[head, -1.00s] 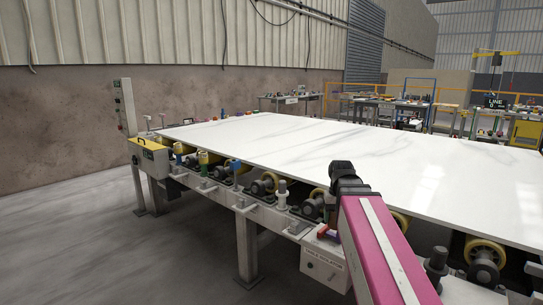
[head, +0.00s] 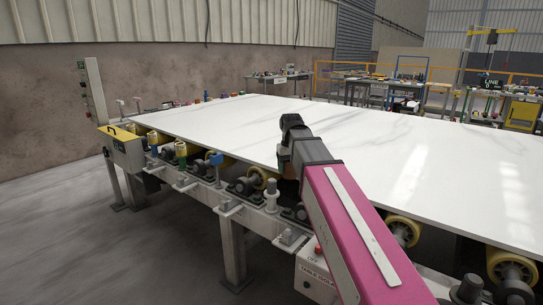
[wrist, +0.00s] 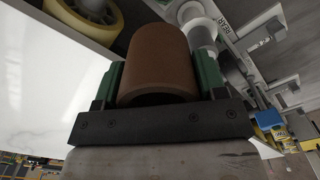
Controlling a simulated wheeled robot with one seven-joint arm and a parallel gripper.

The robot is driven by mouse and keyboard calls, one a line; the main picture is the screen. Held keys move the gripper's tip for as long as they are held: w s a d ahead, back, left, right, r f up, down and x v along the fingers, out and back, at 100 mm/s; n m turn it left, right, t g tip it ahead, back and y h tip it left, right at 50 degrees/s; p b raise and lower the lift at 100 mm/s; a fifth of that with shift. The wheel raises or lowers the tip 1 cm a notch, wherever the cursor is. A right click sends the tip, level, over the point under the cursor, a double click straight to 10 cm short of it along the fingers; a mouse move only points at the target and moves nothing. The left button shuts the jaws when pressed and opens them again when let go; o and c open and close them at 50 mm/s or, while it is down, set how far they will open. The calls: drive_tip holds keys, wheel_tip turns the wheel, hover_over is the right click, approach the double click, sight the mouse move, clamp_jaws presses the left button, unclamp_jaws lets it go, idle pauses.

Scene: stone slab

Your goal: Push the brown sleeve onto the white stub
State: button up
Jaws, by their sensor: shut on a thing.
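The brown sleeve (wrist: 158,62) is a hollow-looking cylinder in the middle of the wrist view. My gripper (wrist: 158,78) is shut on it, with a green finger pad on each side. In the head view my gripper (head: 290,155) is at the near edge of the slab, partly hidden by its own dark wrist. A pale, flanged stub (wrist: 203,32) shows just beyond and to the right of the sleeve in the wrist view. In the head view a pale post (head: 271,196) on the rail, below and left of the gripper, looks like the same stub. The sleeve appears apart from it.
The white stone slab (head: 400,150) lies beside the gripper on yellow rollers (head: 404,230). A control box (head: 318,275) is fixed below the rail.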

drive_tip(key=w+a+r+n, duration=0.1)
drive_tip(key=w+a+r, duration=0.2)
drive_tip(key=a, duration=0.4)
drive_tip(key=shift+w+r, duration=0.3)
drive_tip(key=shift+f, duration=0.1)
hover_over(271, 184)
drive_tip(key=w, duration=0.2)
drive_tip(key=shift+w+f, duration=0.15)
drive_tip(key=shift+f, duration=2.7)
drive_tip(key=shift+f, duration=3.55)
drive_tip(key=o, duration=1)
wheel_tip(271, 184, up, 11)
drive_tip(key=shift+f, duration=0.1)
